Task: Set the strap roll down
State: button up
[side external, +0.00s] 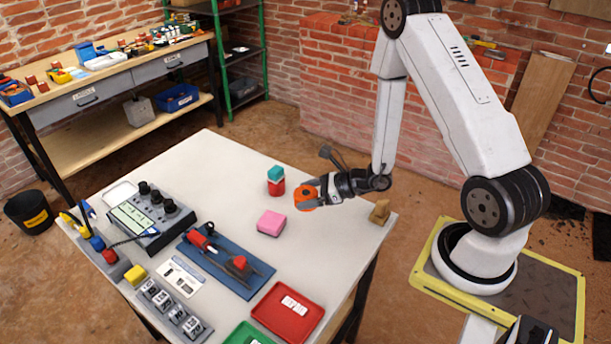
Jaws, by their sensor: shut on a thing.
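The strap roll (305,198) is an orange ring-shaped roll with a dark centre. My gripper (311,194) is shut on it. My arm reaches in from the right, and the roll shows at the end of the dark fingers. It appears just above the white table (335,245), near its back right part; I cannot tell whether its underside touches the top. The far side of the roll and part of the fingers are hidden.
A red and teal stack (276,181) stands just left of the roll, and a pink block (271,223) lies in front. A wooden piece (380,212) sits at the right edge. A red tray (288,312) and blue mat (225,262) lie nearer the front.

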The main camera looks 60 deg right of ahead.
jog(key=s+d, duration=0.1)
jog(key=s, duration=0.4)
send_over(331, 237)
jog(key=shift+m, duration=0.3)
jog(key=shift+f, duration=2.6)
jog(key=shift+f, duration=0.1)
jog(key=shift+f, duration=1.65)
jog(key=shift+f, duration=0.15)
jog(key=o, duration=1)
jog(key=shift+o, duration=0.2)
